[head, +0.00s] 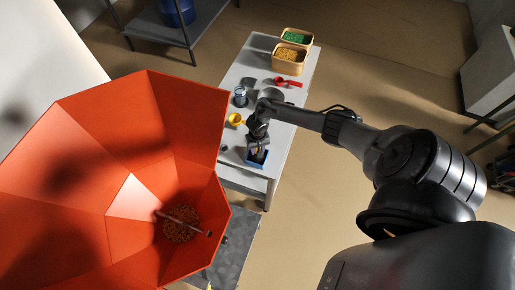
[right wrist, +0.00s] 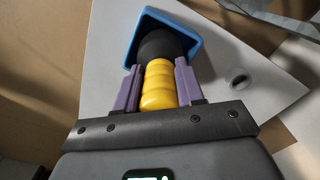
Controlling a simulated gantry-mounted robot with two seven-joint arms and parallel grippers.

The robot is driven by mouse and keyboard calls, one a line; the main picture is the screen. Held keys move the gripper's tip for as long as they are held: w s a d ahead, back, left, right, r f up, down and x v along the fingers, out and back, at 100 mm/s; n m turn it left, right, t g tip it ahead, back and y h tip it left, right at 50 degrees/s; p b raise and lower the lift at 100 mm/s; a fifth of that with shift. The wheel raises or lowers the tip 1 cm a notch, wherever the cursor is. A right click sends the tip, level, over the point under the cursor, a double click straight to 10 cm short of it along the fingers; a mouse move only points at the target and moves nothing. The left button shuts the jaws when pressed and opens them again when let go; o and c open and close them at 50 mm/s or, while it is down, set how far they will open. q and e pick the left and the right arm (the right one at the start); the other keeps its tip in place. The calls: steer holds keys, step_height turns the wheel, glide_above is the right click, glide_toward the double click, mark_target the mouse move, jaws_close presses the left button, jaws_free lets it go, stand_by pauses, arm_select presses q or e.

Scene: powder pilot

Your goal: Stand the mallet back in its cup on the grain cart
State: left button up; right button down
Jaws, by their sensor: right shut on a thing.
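The mallet has a ribbed yellow handle (right wrist: 158,86) and a black head (right wrist: 160,44), seen in the right wrist view. The blue square cup (right wrist: 193,50) is just beyond the fingers, its walls around the black head. I cannot tell how deep the head sits in it. My right gripper (right wrist: 160,82) is shut on the yellow handle, one purple finger on each side. In the head view the right gripper (head: 258,149) is over the blue cup (head: 250,160) at the near end of the white grain cart (head: 237,178). My left gripper is not in view.
On the cart stand a yellow cup (head: 235,119), a metal container (head: 240,97), a red scoop (head: 288,82), and bins of yellow grain (head: 288,55) and green grain (head: 296,37). A large orange hopper (head: 120,150) adjoins the cart's left side in view.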

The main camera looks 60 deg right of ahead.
steer(key=shift+f, duration=0.55)
stand_by(0.4)
steer(key=c, duration=0.6)
jaws_free()
steer(key=o, duration=0.5)
steer(key=shift+o, duration=0.2)
